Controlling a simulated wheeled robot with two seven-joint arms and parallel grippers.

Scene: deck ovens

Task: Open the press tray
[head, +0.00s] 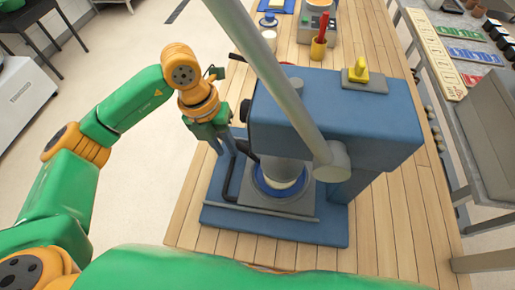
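The blue press (335,115) stands on the wooden table, with a long grey lever (270,70) slanting across its front. At its base is a grey press tray (250,193), which holds a round blue-rimmed dish (283,186) with pale contents. A dark bar (231,177) runs along the tray's left side. My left gripper (238,152) points down at the press's left side, close to this bar. Its dark fingers blend with the bar, so I cannot tell whether they touch or grip it. My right gripper is not in view.
A side bench with trays stands at the right.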

